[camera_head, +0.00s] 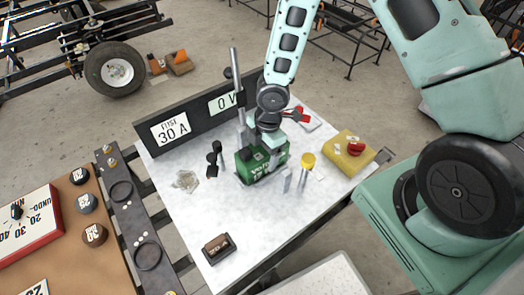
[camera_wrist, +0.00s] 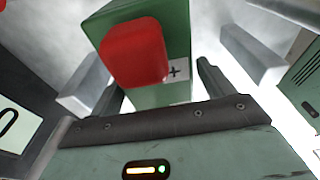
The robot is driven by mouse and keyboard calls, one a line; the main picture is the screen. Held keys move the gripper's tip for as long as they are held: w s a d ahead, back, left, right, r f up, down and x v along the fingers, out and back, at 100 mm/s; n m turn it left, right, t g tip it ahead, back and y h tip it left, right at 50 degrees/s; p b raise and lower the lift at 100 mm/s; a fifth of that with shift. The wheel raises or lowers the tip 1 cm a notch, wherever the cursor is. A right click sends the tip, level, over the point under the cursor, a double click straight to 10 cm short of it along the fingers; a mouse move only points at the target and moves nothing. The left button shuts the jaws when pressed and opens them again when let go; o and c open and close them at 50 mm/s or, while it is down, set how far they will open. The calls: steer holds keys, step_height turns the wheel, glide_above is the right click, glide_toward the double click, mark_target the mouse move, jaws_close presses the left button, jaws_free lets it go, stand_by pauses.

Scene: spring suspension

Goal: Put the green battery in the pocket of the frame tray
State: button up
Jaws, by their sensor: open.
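The green battery (camera_head: 258,167) stands on the white tabletop (camera_head: 240,212), below my gripper (camera_head: 266,145). In the wrist view the battery (camera_wrist: 176,22) shows a red terminal cap (camera_wrist: 134,52) beside a plus mark. The gripper hides part of the battery's top in the head view. I cannot tell the frame tray's pocket for certain; a dark vehicle frame (camera_head: 60,30) with a wheel is at the upper left.
A black panel (camera_head: 195,117) reading 30 A and 0 V lines the table's back. A black clamp (camera_head: 213,160) stands left of the battery, a red clamp (camera_head: 295,115) behind. A yellow-topped post (camera_head: 307,161) and yellow button box (camera_head: 342,160) are right. The front tabletop holds a brown fuse block (camera_head: 217,247).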

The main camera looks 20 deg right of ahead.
steer(key=r+p, duration=0.1)
steer(key=r, duration=0.2)
steer(key=d+r+p, duration=0.1)
steer(key=r, duration=0.3)
steer(key=r+p, duration=0.1)
steer(key=r, duration=0.3)
steer(key=shift+w+d+r, duration=0.1)
steer(key=shift+w+d, duration=0.1)
steer(key=shift+d, duration=0.15)
steer(key=s+a+r+m, duration=0.4)
steer(key=s+r+m, duration=0.2)
steer(key=s+r, duration=0.3)
steer(key=s+a+r+m+h, duration=0.1)
steer(key=s+a+r+m, duration=0.3)
steer(key=s+r, duration=0.6)
steer(key=m, duration=0.2)
steer(key=shift+s+m, duration=0.25)
steer(key=shift+m, duration=0.05)
